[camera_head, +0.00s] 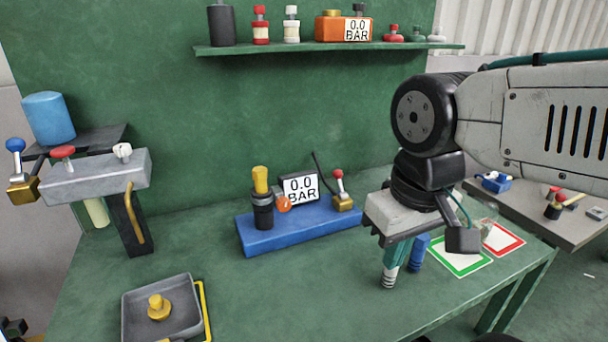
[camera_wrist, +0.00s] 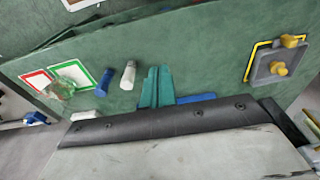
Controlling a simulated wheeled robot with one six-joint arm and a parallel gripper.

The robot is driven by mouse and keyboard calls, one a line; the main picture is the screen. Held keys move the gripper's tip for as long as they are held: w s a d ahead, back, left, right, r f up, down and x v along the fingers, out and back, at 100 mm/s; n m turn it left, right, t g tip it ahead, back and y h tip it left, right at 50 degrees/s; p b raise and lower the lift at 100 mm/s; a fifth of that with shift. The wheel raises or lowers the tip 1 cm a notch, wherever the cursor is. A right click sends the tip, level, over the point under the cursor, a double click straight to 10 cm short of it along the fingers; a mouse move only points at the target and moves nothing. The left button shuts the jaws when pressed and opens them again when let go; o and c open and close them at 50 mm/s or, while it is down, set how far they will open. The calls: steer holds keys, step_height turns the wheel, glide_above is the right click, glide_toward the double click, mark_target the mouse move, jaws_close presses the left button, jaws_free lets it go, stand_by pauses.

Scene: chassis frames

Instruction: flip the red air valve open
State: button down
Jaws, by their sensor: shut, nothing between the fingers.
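The red-knobbed valve (camera_head: 340,188) has a brass body and a short lever tilted upward. It sits at the right end of a blue base (camera_head: 262,242) on the green bench. A gauge (camera_head: 300,189) on that base reads 0.0 BAR. My gripper (camera_head: 391,264) hangs right of the base and apart from the valve, pointing down. Its teal fingers also show in the wrist view (camera_wrist: 156,84); they are together with nothing between them. The valve cannot be made out in the wrist view.
A white cylinder (camera_wrist: 128,75) and a blue cylinder (camera_wrist: 103,82) stand near my fingers. Green-framed (camera_head: 461,256) and red-framed (camera_head: 503,239) cards lie at right. A grey manifold (camera_head: 98,180) stands at left, above a tray (camera_head: 135,300). A shelf (camera_head: 300,48) is on the back wall.

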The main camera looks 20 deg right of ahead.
mark_target(339, 180)
steer(key=w+r+n+h, duration=0.2)
steer(key=w+n+h, duration=0.7)
steer(key=w, duration=1.3)
steer(key=w+a+n+t, duration=0.1)
steer(key=w+a+n, duration=0.1)
steer(key=w, duration=0.1)
steer(key=w+a+f+n+t+h, duration=0.1)
steer(key=w+a, duration=0.1)
steer(key=w, duration=0.1)
steer(key=w+a+n+t, duration=0.2)
steer(key=w, duration=0.1)
steer(key=shift+w+a+f+n, duration=0.15)
steer(key=shift+w+f+n, duration=0.15)
steer(key=shift+f, duration=0.1)
steer(key=x, duration=2)
steer(key=shift+s+d+r, duration=0.15)
steer(key=shift+d+r, duration=0.1)
steer(key=shift+d, duration=0.05)
steer(key=shift+a, duration=0.15)
